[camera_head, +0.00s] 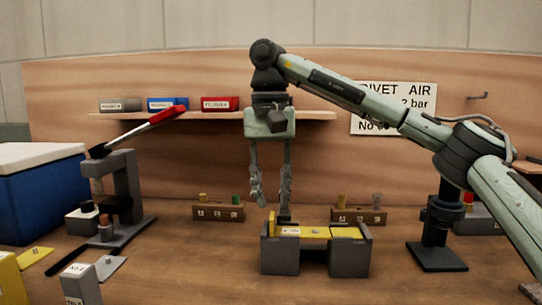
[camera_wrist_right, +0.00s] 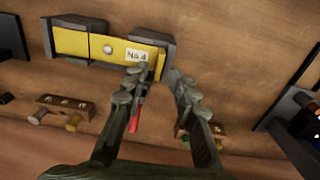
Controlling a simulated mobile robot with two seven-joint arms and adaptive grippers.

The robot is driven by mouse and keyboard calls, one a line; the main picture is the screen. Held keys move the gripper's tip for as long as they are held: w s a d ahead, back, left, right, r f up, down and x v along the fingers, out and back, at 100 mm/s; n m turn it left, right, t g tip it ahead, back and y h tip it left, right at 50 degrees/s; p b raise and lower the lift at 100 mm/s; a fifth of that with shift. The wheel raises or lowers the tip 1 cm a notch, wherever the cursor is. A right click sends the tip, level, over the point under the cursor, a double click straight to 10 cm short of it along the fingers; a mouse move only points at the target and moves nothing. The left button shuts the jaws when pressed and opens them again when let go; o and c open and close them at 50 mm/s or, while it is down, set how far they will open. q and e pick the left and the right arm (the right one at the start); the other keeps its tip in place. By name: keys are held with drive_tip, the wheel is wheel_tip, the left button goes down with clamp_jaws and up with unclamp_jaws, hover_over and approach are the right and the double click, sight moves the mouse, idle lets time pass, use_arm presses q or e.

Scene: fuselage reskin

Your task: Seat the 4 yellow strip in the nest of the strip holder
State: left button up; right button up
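The yellow strip (camera_head: 316,232), labelled No 4 in the wrist view (camera_wrist_right: 85,44), lies lengthwise along the top of the dark grey strip holder (camera_head: 281,261). It spans the holder's two end blocks (camera_wrist_right: 155,38). A yellow tab stands up at its left end in the head view. I cannot tell whether the strip is fully down in the nest. My right gripper (camera_head: 271,202) points down behind the holder's left part, fingers apart and empty. In the wrist view its fingertips (camera_wrist_right: 168,76) are near the labelled end; contact is unclear. My left gripper is out of view.
Two small labelled racks (camera_head: 218,213) (camera_head: 358,217) stand behind the holder. A grey stand (camera_head: 125,190) with a red-handled tool is at left, beside a blue box (camera_head: 40,205). A black stand (camera_head: 437,257) is at right. Table in front of the holder is clear.

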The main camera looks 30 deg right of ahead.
wheel_tip(320, 180, up, 8)
idle(0.7)
